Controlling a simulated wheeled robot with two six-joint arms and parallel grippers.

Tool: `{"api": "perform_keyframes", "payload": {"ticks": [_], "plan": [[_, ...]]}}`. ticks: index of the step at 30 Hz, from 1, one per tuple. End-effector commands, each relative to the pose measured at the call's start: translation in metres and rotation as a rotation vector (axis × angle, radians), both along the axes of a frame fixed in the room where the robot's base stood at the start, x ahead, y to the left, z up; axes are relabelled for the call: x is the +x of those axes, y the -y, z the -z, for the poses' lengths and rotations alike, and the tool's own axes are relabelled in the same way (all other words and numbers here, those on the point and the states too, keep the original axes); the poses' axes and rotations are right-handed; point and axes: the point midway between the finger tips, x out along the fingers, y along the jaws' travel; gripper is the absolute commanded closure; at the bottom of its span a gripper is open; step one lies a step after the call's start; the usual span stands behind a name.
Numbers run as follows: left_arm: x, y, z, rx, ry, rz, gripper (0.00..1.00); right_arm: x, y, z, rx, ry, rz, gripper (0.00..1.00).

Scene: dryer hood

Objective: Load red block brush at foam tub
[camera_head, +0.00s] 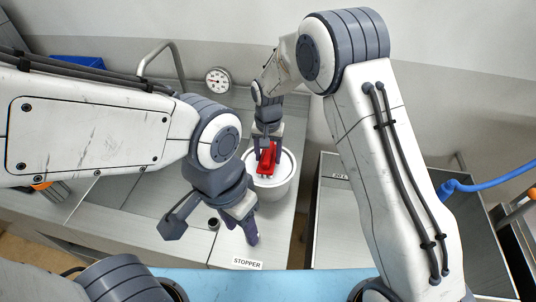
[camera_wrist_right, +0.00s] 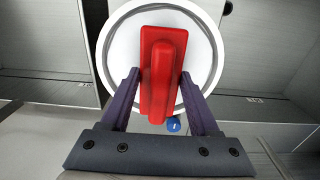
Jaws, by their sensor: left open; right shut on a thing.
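The red block brush (camera_head: 267,157) is held in my right gripper (camera_head: 268,152), which points down over the white round foam tub (camera_head: 280,186). In the right wrist view the red block brush (camera_wrist_right: 162,70) sits between the two fingers of my right gripper (camera_wrist_right: 166,85), with the white tub's rim (camera_wrist_right: 112,28) around and behind it. I cannot tell whether the brush touches anything inside the tub. My left gripper (camera_head: 247,222) is open and empty, in front of the tub and near the STOPPER label. The brush's underside is mostly hidden.
A STOPPER label (camera_head: 247,263) lies at the counter's front edge, with a small dark round part (camera_head: 213,223) nearby. A gauge (camera_head: 218,80) and a bent metal pipe (camera_head: 165,55) stand at the back. A blue hose (camera_head: 490,184) is at right. A small blue knob (camera_wrist_right: 173,125) is beside the tub.

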Motion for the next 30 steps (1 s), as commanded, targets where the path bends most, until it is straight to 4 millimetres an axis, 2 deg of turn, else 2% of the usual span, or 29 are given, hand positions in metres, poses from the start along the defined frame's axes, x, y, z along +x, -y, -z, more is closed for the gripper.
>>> {"api": "perform_keyframes", "payload": {"ticks": [14,30], "plan": [[0.000,0.000,-0.003,0.000,0.000,0.000,0.50,-0.001,0.000,-0.002,-0.001,-0.002,0.000,0.83],[0.000,0.000,-0.035,0.000,0.000,0.000,0.50,0.000,0.000,-0.046,0.000,0.000,0.000,0.83]]}}
